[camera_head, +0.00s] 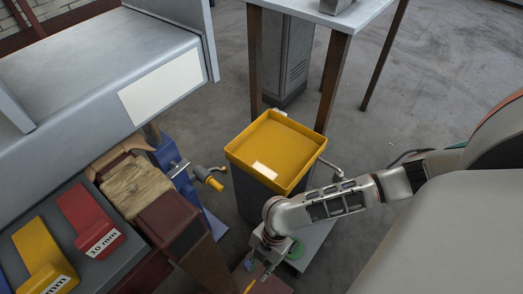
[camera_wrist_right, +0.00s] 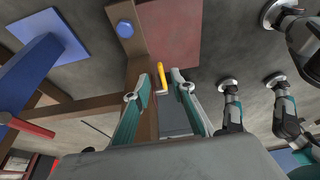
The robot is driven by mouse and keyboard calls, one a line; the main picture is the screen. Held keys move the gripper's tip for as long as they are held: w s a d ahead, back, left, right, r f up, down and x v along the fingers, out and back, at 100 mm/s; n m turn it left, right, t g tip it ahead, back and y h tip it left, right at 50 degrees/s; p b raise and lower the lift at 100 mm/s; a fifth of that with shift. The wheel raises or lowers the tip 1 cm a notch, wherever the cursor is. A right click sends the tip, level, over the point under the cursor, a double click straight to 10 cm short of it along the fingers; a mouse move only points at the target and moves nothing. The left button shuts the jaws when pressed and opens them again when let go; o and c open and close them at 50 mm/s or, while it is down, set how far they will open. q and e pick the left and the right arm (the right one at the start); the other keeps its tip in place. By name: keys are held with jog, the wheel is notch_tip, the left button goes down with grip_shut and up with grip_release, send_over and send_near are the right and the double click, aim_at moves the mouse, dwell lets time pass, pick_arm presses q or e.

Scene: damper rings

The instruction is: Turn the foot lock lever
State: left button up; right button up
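The foot lock lever, a small yellow lever (camera_wrist_right: 161,76), shows in the right wrist view in front of a dark red plate (camera_wrist_right: 180,35). My right gripper (camera_wrist_right: 160,80) is open, with one finger on each side of the lever in that picture; I cannot tell whether either finger touches it. In the head view my right gripper (camera_head: 267,272) reaches down low at the bottom middle, and a bit of yellow (camera_head: 249,286) shows beside it, probably the same lever. My left gripper is not in view.
A yellow tray (camera_head: 238,155) stands left of my right arm. A crank with a yellow grip (camera_head: 214,183) sticks out from a blue stand. A grey bench with red and yellow blocks is at left. Several round feet (camera_wrist_right: 229,86) show in the right wrist view.

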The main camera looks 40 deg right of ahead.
jog(key=shift+v, duration=1.95)
jog(key=shift+a, duration=0.1)
